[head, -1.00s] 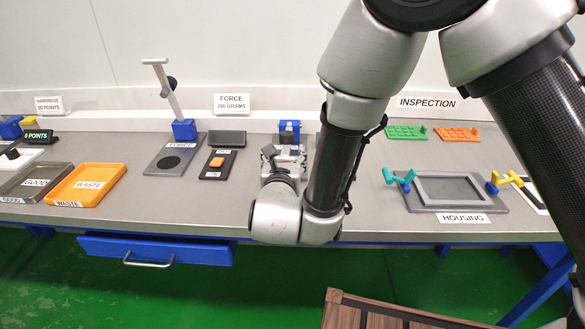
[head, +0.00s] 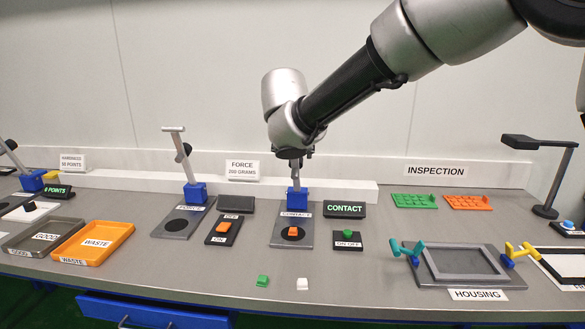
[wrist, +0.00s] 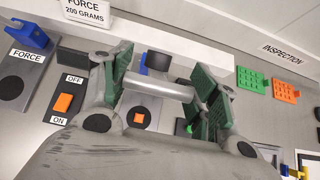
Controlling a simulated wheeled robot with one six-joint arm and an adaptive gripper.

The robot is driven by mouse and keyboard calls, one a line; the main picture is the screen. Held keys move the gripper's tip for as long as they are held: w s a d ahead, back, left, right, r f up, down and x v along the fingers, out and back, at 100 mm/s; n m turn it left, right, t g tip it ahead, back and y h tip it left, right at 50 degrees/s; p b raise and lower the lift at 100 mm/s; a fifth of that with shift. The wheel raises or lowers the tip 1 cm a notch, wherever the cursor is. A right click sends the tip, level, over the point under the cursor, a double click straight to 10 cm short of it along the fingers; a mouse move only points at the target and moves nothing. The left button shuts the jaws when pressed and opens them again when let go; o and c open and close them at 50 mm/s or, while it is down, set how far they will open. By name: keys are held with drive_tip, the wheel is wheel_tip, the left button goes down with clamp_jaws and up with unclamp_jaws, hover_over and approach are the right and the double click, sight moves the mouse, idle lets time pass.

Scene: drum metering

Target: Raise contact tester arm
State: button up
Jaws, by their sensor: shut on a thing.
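The contact tester (head: 305,241) stands mid-bench, with a blue hinge block (head: 297,198) at its back and an orange piece (head: 293,231) at its pad. Its grey arm (head: 296,175) stands roughly upright above the hinge. My gripper (head: 295,157) is at the top of that arm. In the wrist view my gripper's green-padded fingers (wrist: 160,82) are shut on the arm's grey crossbar (wrist: 158,88). The orange piece also shows below the bar (wrist: 138,118). In the head view my wrist hides most of the fingers.
The CONTACT display (head: 345,209) is lit green, beside a green-button switch (head: 347,239). The force tester (head: 176,224) stands left with its arm raised. A green piece (head: 262,281) and a white piece (head: 302,284) lie in front. The housing fixture (head: 470,284) is right.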

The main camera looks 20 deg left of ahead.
drive_tip(key=shift+w+a+r, duration=0.25)
drive_tip(key=shift+w+r, duration=0.2)
drive_tip(key=shift+w, duration=0.5)
drive_tip(key=shift+w+a+r, duration=0.2)
drive_tip(key=shift+w+r, duration=0.2)
drive_tip(key=shift+w, duration=0.6)
drive_tip(key=shift+w+a+r, duration=0.25)
drive_tip(key=shift+w+r, duration=0.2)
drive_tip(key=shift+w, duration=0.5)
drive_tip(key=o, duration=1.5)
drive_tip(key=shift+c, duration=0.2)
drive_tip(key=v, duration=1.2)
